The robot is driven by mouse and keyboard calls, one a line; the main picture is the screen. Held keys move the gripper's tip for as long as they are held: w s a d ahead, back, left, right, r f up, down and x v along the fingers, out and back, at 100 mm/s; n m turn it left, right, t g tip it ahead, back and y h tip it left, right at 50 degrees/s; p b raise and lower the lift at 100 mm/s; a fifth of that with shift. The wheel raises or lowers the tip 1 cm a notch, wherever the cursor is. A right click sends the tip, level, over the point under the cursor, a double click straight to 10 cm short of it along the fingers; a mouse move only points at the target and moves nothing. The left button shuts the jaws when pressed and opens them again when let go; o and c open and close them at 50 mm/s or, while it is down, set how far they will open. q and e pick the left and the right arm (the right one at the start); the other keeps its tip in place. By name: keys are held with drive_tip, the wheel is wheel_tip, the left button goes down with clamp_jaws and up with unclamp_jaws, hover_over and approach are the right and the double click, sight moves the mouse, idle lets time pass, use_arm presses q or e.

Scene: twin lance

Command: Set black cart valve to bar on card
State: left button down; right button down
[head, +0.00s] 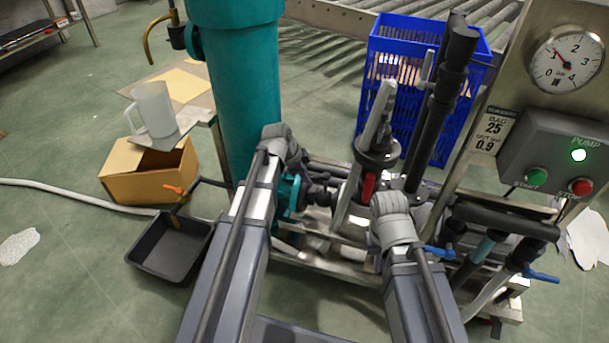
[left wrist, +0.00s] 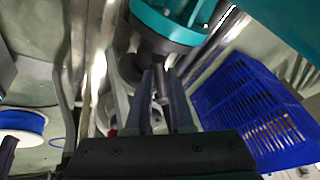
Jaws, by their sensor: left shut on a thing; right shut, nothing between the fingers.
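The pressure gauge (head: 567,62) has its needle between 1 and 2, nearer 1. The card (head: 494,128) reads BAG 25 and OUT 0.9. My left gripper (left wrist: 156,75) is shut on a narrow grey-black part below a teal housing (left wrist: 180,18). In the head view its fingers are hard to make out near the teal flange. My right gripper (head: 376,178) is shut and empty by a black round fitting with a red handle (head: 368,186); its fingers are mostly hidden by its wrist. I cannot tell for sure which part is the black cart valve.
A teal column (head: 237,90) stands at the left. A blue crate (head: 415,40) is behind black upright tubes (head: 440,110). The pump box (head: 560,150) has a lit lamp. Blue-handled pipes (head: 540,275) lie right. A black tray (head: 170,250) and cardboard box (head: 145,178) are on the floor.

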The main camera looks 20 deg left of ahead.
idle(0.6)
use_arm(q)
drive_tip(key=shift+w+a+m, duration=0.15)
drive_tip(key=shift+w+m, duration=0.05)
drive_tip(key=shift+m, duration=0.1)
drive_tip(key=c, duration=0.8)
unclamp_jaws()
drive_tip(key=shift+s+r, duration=0.1)
drive_tip(key=p+v, duration=0.7)
drive_tip(key=shift+r, duration=0.3)
drive_tip(key=shift+a, duration=0.1)
